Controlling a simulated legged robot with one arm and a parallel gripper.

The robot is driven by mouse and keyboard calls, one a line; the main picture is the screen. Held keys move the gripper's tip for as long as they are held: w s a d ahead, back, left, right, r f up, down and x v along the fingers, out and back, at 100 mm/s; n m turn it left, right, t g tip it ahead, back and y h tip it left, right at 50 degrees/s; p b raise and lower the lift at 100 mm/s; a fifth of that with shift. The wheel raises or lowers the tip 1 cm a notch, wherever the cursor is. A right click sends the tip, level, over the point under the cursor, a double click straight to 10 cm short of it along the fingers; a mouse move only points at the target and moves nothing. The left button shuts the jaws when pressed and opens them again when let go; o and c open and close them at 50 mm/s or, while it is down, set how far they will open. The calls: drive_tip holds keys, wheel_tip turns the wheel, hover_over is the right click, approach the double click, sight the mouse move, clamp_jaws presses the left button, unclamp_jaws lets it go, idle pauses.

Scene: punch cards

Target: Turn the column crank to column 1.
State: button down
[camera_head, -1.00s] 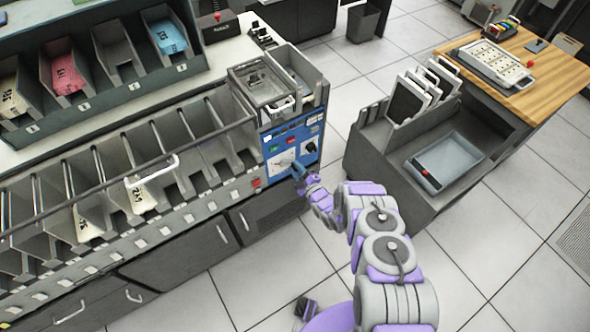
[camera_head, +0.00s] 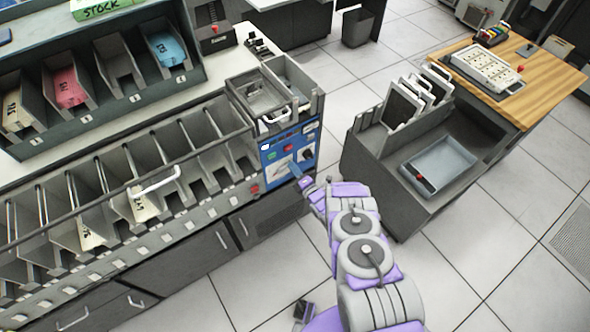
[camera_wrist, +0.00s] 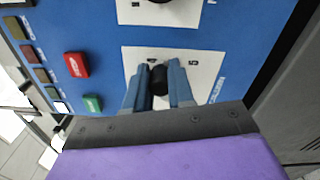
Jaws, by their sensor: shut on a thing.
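The column crank (camera_wrist: 158,80) shows in the wrist view as a dark round knob in front of a white dial plate (camera_wrist: 205,68) on a blue panel. My gripper (camera_wrist: 158,88) has its two blue fingers closed on either side of the knob. Marks show on the plate, but the fingers and knob hide part of it, and I cannot tell which column the crank points to. In the head view the blue panel (camera_head: 268,152) is on the sorter's right end, and my gripper (camera_head: 303,183) is at its lower right.
Red (camera_wrist: 77,65) and green (camera_wrist: 93,103) buttons sit left of the dial in the wrist view. A second dial plate (camera_wrist: 195,10) is above. The sorter's pockets (camera_head: 205,150) extend left. A grey cart (camera_head: 400,190) stands right, with open floor between.

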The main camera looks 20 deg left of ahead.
drive_tip(key=shift+s+a+r+n, duration=0.15)
drive_tip(key=shift+s+a+n, duration=0.15)
drive_tip(key=shift+n, duration=0.5)
drive_tip(key=c, duration=1)
unclamp_jaws()
drive_tip(key=shift+a, duration=0.1)
drive_tip(key=shift+o, duration=0.2)
drive_tip(key=v, duration=1.7)
drive_tip(key=shift+p, duration=0.45)
